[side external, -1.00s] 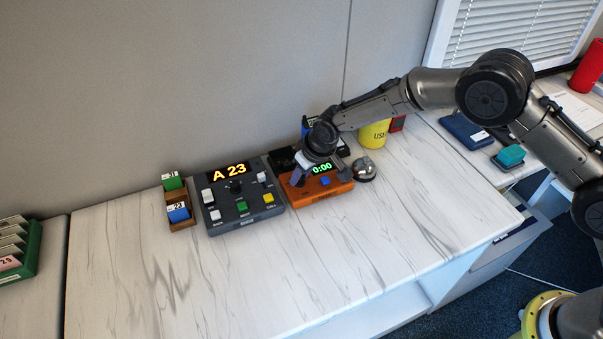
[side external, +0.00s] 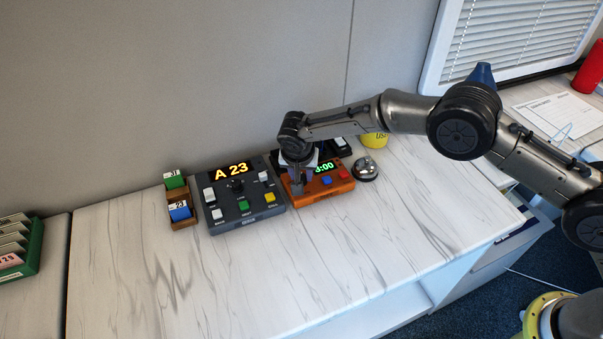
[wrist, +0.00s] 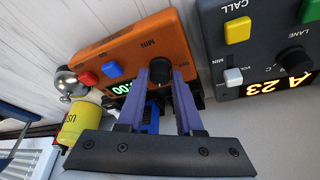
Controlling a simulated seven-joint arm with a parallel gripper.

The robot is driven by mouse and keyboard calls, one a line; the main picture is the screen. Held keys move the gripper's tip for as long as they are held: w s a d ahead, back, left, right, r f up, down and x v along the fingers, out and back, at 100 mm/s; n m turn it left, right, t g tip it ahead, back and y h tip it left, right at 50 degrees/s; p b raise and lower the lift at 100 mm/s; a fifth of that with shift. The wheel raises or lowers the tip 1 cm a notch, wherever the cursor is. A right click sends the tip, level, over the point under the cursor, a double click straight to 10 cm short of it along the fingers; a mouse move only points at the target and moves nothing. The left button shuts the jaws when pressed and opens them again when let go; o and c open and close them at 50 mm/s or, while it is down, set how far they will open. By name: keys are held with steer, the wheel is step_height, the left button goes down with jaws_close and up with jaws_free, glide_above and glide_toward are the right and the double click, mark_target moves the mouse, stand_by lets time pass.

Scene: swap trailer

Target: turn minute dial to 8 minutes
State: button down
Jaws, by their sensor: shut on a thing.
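The orange timer (side external: 320,195) sits on the counter, with its MIN label, blue button and red button visible. Its minute dial, a dark round knob (wrist: 160,69), is between my gripper's two purple-grey fingers in the wrist view. My gripper (side external: 297,190) is pointing down over the timer's left part and is shut on the dial. The fingers hide the dial in the side view. The green display (side external: 325,167) ends in ":00"; its leading digit is partly covered and looks like 3 or 8.
A dark grey console (side external: 243,222) showing "A 23" stands close to the left of the timer. A silver bell (side external: 366,169) is close to the right, with a yellow mug (side external: 375,140) behind. The counter in front is clear.

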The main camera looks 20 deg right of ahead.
steer(key=shift+m, duration=0.7)
steer(key=shift+g+h, duration=0.3)
steer(key=c, duration=0.6)
jaws_free()
steer(key=shift+o, duration=0.2)
steer(key=v, duration=1.4)
steer(key=shift+f, duration=0.1)
